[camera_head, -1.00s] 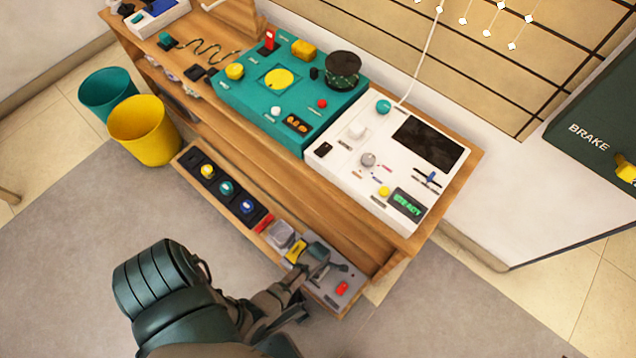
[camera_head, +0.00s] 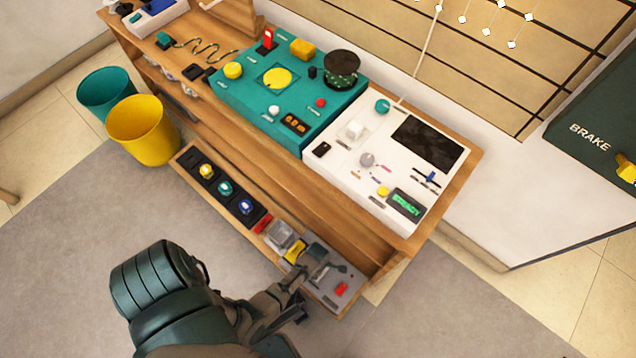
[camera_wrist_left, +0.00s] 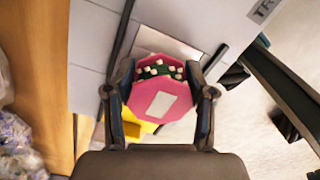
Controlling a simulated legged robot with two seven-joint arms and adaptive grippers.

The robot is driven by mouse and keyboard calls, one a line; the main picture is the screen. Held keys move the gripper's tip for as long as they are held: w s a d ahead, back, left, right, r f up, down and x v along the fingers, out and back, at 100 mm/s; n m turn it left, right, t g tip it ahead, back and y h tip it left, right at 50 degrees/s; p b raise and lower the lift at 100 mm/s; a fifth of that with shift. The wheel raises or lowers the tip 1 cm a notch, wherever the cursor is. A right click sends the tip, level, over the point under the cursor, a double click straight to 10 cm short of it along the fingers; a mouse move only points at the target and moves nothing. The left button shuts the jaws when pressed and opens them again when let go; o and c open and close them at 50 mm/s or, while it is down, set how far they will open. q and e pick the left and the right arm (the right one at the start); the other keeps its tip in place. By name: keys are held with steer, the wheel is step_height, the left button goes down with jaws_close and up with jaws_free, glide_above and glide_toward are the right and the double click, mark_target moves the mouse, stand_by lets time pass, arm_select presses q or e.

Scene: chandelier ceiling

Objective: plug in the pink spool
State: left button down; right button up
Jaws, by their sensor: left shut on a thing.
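The pink spool (camera_wrist_left: 163,98) shows in the left wrist view as a pink eight-sided piece with a pale square on its face and a dark, white-dotted part behind. My left gripper (camera_wrist_left: 161,100) is shut on it, one finger on each side. In the head view my left arm comes in from the lower left, and its hand (camera_head: 297,290) is beside the low shelf. I cannot make out the spool or the fingertips there. My right gripper is not in view.
A teal console (camera_head: 246,98) and a white console (camera_head: 325,170) stand on the wooden bench. The low shelf below holds dark modules (camera_head: 194,160) and a grey panel (camera_head: 325,292). A yellow bin (camera_head: 150,140) and a teal bin (camera_head: 92,95) stand left.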

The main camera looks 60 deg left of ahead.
arm_select(q)
steer(key=shift+f, duration=0.15)
steer(key=shift+c, duration=1.5)
jaws_free()
steer(key=o, duration=0.3)
